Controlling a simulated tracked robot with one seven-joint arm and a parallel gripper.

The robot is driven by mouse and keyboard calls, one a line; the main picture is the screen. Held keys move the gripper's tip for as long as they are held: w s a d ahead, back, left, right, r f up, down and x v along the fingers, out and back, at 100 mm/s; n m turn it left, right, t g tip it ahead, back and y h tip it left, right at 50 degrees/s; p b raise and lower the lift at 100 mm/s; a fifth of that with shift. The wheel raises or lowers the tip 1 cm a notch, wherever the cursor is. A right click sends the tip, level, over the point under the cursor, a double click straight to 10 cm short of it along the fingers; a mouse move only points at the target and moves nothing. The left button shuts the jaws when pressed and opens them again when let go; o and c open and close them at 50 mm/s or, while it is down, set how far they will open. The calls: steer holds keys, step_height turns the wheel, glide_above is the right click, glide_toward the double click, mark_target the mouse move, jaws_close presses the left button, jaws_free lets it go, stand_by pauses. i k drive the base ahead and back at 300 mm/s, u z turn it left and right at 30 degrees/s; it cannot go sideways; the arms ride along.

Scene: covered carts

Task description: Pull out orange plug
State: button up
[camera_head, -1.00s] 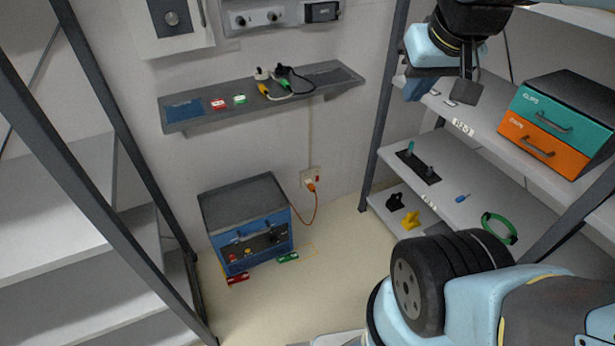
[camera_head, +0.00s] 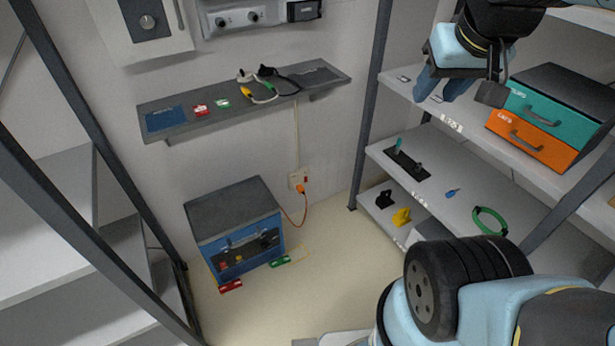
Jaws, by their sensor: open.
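The orange plug (camera_head: 301,188) sits in a wall socket (camera_head: 297,178) low on the back wall. An orange cord hangs from it and curves left toward a blue box (camera_head: 239,240) on the floor. My gripper (camera_head: 462,92) is at the upper right, in front of the right shelf rack, high above and to the right of the plug. Its fingers are apart with nothing between them.
A wall shelf (camera_head: 190,124) with small items and cables hangs above the socket. The right rack (camera_head: 450,190) holds teal and orange drawers (camera_head: 533,133). Another rack stands at left (camera_head: 60,205). The floor (camera_head: 320,265) before the socket is clear.

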mark_target(300, 187)
steer(key=u, duration=0.05)
steer(key=k, duration=1.25)
steer(key=u, duration=0.25)
steer(key=i, duration=1.65)
steer(key=z, duration=0.1)
